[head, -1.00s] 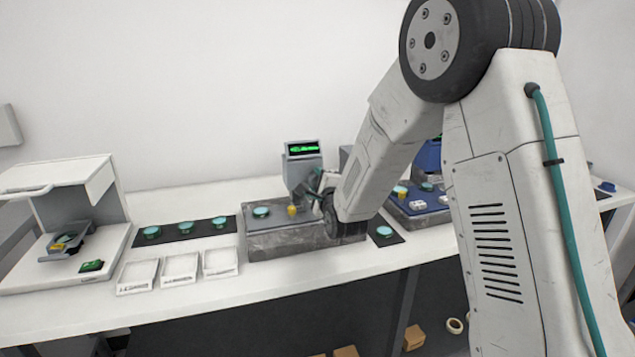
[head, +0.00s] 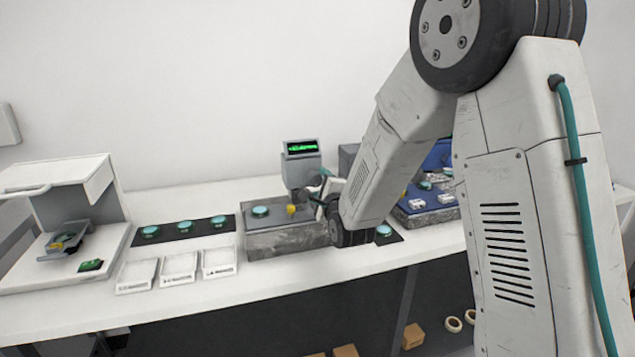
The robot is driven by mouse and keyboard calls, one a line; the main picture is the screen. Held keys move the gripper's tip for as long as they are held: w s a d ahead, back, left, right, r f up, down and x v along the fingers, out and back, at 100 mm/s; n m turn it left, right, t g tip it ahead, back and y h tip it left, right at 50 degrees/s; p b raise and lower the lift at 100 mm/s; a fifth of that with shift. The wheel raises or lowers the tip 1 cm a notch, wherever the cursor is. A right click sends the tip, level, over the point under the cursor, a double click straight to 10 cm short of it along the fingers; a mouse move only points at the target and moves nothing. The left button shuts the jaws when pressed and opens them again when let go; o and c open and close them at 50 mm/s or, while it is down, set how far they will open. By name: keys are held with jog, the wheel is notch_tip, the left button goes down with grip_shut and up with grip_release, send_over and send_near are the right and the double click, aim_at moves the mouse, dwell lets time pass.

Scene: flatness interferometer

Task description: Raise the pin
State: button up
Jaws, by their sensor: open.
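A grey gauge with a green lit display (head: 302,149) stands on a grey stone block (head: 285,240). A small yellow piece (head: 291,210) is at the gauge's foot, above the block top; no separate pin can be made out clearly. My gripper (head: 308,199) is open, just right of the yellow piece at the gauge's lower part. It looks small and dark, and my wrist hides part of it. I cannot tell whether its fingers touch the yellow piece or the gauge. A teal-topped disc (head: 260,211) lies on the block, left of the gauge.
Left of the block, several teal discs lie on a black mat (head: 205,236), with white trays (head: 178,268) in front. A white hooded instrument (head: 108,225) stands at far left. A blue tray (head: 430,214) is right, partly behind my arm. Another disc (head: 383,231) lies beside the block.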

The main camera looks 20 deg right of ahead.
jog(key=s, duration=0.4)
jog(key=shift+s, duration=0.15)
jog(key=s+d+r+n+g, duration=0.1)
jog(key=s+n+g, duration=0.7)
jog(key=s, duration=1.2)
jog(key=s+d+r+n+g, duration=0.1)
jog(key=s+r+n+g, duration=0.3)
jog(key=s+n+g, duration=0.4)
jog(key=s+n, duration=0.5)
jog(key=s, duration=0.8)
jog(key=shift+s+d+r+g, duration=0.25)
jog(key=shift+r+g, duration=0.05)
jog(key=shift+g, duration=0.1)
